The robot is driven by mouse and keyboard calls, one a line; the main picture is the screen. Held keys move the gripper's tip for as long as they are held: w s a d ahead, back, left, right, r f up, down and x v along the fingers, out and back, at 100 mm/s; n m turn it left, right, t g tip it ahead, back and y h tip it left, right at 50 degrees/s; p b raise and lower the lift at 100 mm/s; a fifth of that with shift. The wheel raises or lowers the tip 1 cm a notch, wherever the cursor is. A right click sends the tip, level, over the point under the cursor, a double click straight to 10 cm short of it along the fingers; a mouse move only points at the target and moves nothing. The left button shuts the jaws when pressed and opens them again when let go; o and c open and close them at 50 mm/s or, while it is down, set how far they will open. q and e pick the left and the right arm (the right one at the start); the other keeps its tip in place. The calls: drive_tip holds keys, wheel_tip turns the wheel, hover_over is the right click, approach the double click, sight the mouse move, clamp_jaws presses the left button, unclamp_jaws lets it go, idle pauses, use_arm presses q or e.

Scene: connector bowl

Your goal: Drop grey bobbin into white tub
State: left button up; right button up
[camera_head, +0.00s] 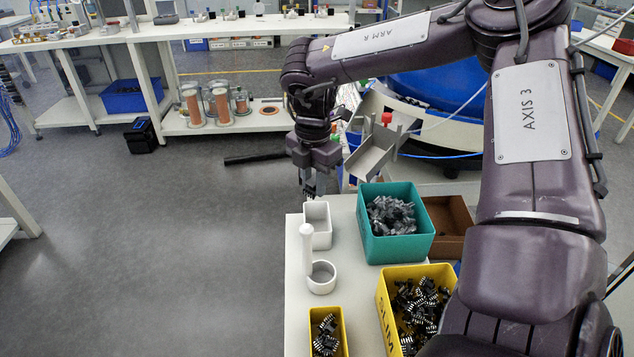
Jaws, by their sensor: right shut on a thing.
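My right gripper (312,190) points down just above the far end of the white tub (319,239), a small square open box near the far left of the white table. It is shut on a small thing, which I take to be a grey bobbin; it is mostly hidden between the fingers. Many similar grey pieces (390,215) lie in the teal bin (407,249) to the right of the tub. My left gripper is not in view.
A white round cup with an upright post (322,279) stands just in front of the tub. Two yellow bins with dark connectors (343,345) (385,318) are nearer. A brown box (448,222) is right of the teal bin. A metal chute (372,155) stands behind.

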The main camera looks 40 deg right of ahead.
drive_tip(key=shift+f, duration=0.5)
drive_tip(key=o, duration=1)
drive_tip(key=shift+r, duration=0.1)
wheel_tip(320, 180, up, 8)
drive_tip(key=shift+f+b, duration=0.1)
drive_tip(key=shift+b, duration=0.2)
drive_tip(key=shift+a+f, duration=0.1)
